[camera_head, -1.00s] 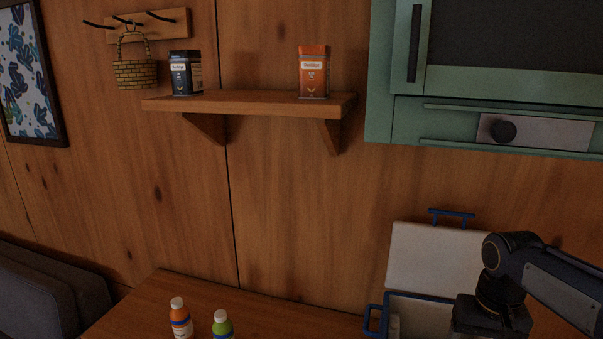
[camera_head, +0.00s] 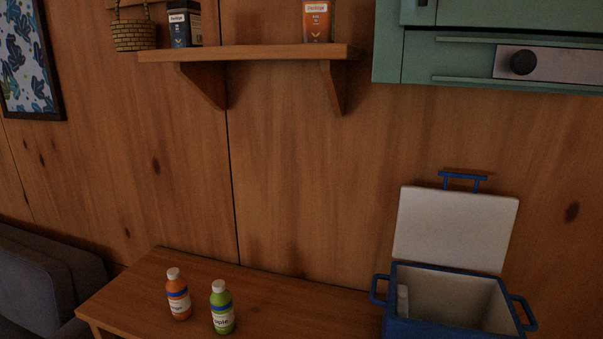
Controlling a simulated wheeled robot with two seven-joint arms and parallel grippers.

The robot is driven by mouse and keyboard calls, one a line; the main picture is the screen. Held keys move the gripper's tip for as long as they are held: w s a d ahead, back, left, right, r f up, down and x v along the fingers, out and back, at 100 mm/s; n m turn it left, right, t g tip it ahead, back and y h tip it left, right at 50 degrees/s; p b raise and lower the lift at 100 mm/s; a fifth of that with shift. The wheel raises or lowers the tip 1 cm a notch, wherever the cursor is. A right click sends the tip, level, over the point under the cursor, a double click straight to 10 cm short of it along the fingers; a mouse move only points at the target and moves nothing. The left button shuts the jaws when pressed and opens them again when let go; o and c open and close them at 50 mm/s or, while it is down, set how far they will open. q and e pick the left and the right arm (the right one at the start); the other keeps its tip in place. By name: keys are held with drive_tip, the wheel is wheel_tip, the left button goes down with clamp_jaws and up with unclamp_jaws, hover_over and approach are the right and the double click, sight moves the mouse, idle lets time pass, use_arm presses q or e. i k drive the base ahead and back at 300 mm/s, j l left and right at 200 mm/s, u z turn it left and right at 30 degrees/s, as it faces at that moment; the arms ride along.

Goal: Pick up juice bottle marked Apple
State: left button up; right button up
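A green juice bottle (camera_head: 222,308) with a white cap stands upright on the wooden table (camera_head: 138,291). Its white label shows letters that read like "pple", so it appears to be the Apple bottle. An orange bottle (camera_head: 178,295) with a white cap stands upright just to its left, a small gap apart. Neither of my grippers is in view.
A blue cooler box (camera_head: 456,303) with its white lid raised stands open at the right, with something pale inside at its left. A wall shelf (camera_head: 250,53) holds two tins. A grey seat (camera_head: 50,285) is at the lower left. The tabletop between bottles and cooler looks clear.

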sight(221, 304)
drive_tip(key=k+j+z, duration=0.1)
drive_tip(key=j, duration=0.35)
drive_tip(key=k+j+z, duration=0.1)
drive_tip(key=j, duration=0.3)
drive_tip(key=k+j+z, duration=0.1)
drive_tip(key=j, duration=0.3)
drive_tip(key=k+j+z, duration=0.1)
drive_tip(key=j, duration=0.3)
drive_tip(key=k+j+z, duration=0.1)
drive_tip(key=j, duration=0.3)
drive_tip(key=k+j+z, duration=0.1)
drive_tip(key=k+j, duration=0.15)
drive_tip(key=j, duration=0.15)
